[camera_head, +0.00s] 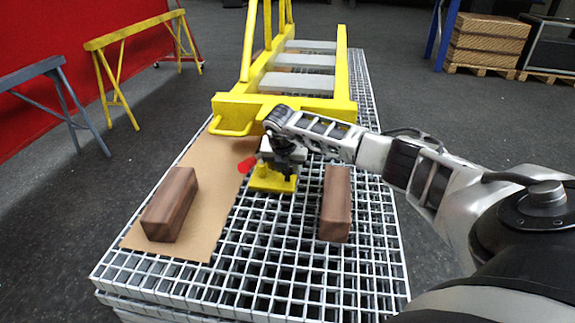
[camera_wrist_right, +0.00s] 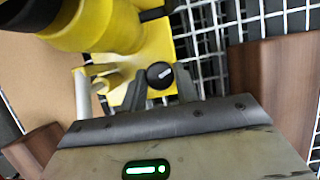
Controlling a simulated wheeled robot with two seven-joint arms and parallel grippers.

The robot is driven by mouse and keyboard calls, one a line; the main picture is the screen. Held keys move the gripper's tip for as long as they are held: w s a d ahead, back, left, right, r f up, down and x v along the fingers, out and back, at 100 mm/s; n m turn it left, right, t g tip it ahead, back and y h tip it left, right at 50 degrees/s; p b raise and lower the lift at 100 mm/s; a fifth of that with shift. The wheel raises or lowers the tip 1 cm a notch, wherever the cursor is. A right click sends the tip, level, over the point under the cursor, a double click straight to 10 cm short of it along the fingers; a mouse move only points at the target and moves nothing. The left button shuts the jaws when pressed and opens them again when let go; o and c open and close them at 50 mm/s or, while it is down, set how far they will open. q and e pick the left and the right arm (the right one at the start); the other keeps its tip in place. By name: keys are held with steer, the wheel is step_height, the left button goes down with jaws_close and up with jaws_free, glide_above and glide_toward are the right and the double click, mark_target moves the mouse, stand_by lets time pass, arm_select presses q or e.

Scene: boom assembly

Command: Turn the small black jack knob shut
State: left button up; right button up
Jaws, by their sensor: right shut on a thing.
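The small black jack knob (camera_wrist_right: 160,75) shows in the right wrist view, a round black cap with a pale line on it, at the base of the yellow jack (camera_wrist_right: 118,30). My right gripper (camera_wrist_right: 160,82) has its two dark fingers on either side of the knob and is shut on it. In the head view the yellow jack (camera_head: 273,180) stands on the grating under my right gripper (camera_head: 284,160), which hides its upper part and the knob. My left gripper is not in view.
Brown wooden blocks lie left (camera_head: 171,204) and right (camera_head: 336,204) of the jack. A cardboard sheet (camera_head: 150,238) covers the grating's left part. The yellow boom frame (camera_head: 290,105) stands behind the jack. Bare grating (camera_head: 270,255) lies in front.

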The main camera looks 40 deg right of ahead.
steer(key=shift+w+m, duration=0.1)
steer(key=shift+m, duration=0.4)
steer(key=o, duration=0.9)
steer(key=shift+o, duration=0.2)
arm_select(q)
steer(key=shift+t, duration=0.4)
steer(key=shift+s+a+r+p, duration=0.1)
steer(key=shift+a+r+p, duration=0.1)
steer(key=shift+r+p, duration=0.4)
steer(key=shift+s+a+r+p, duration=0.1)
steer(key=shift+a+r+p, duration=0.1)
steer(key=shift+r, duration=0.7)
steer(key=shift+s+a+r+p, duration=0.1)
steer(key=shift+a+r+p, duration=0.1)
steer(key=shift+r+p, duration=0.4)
arm_select(e)
steer(key=v, duration=1.6)
steer(key=shift+w+a, duration=0.2)
steer(key=shift+w, duration=0.1)
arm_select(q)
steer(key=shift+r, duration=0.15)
